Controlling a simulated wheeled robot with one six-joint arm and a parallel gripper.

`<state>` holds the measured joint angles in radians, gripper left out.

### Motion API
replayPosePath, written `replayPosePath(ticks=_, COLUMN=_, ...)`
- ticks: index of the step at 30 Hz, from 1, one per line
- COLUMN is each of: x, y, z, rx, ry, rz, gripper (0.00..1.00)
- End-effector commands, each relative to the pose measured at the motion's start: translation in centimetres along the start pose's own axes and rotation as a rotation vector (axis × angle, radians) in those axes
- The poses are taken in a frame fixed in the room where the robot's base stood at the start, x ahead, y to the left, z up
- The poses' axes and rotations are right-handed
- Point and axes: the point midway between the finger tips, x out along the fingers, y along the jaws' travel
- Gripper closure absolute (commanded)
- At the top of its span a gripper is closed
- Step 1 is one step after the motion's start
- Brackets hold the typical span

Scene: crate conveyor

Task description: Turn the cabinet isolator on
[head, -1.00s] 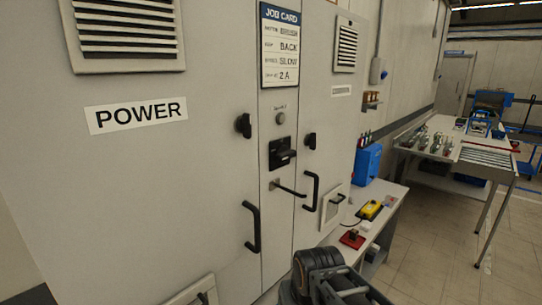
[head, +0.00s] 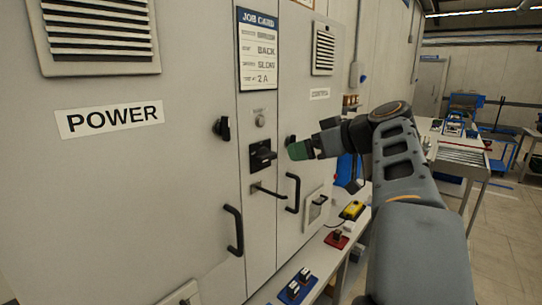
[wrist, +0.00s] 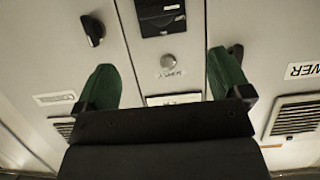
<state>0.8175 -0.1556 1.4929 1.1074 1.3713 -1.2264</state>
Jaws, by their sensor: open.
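The isolator (head: 262,155) is a black plate with a black handle on the narrow middle strip of the grey cabinet (head: 130,190). The handle sticks out roughly sideways to the right in the head view. It shows at the top of the wrist view (wrist: 160,16), partly cut off. My gripper (head: 300,150) has green fingers and hangs in front of the cabinet, right of the isolator in the head view. In the wrist view my gripper (wrist: 165,78) has its fingers wide apart with nothing between them. A small round button (head: 260,120) sits above the isolator.
A thin black lever (head: 268,190) juts out below the isolator. Black knobs (head: 222,128) and door handles (head: 234,230) flank the strip. A job card (head: 258,50) hangs above. A bench with a yellow box (head: 353,210) stands at the right.

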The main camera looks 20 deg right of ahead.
Motion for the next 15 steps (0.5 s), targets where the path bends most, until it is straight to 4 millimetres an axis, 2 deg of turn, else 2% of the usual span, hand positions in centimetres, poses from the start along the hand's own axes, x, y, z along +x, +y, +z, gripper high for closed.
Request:
replayPosePath(ticks=9, x=6.2, y=-0.1, z=-0.1, rx=0.001, ry=-0.003, rz=-0.005, gripper=0.04)
replayPosePath(ticks=15, x=9.4, y=-0.1, z=-0.1, rx=0.001, ry=-0.004, rz=-0.002, gripper=0.04)
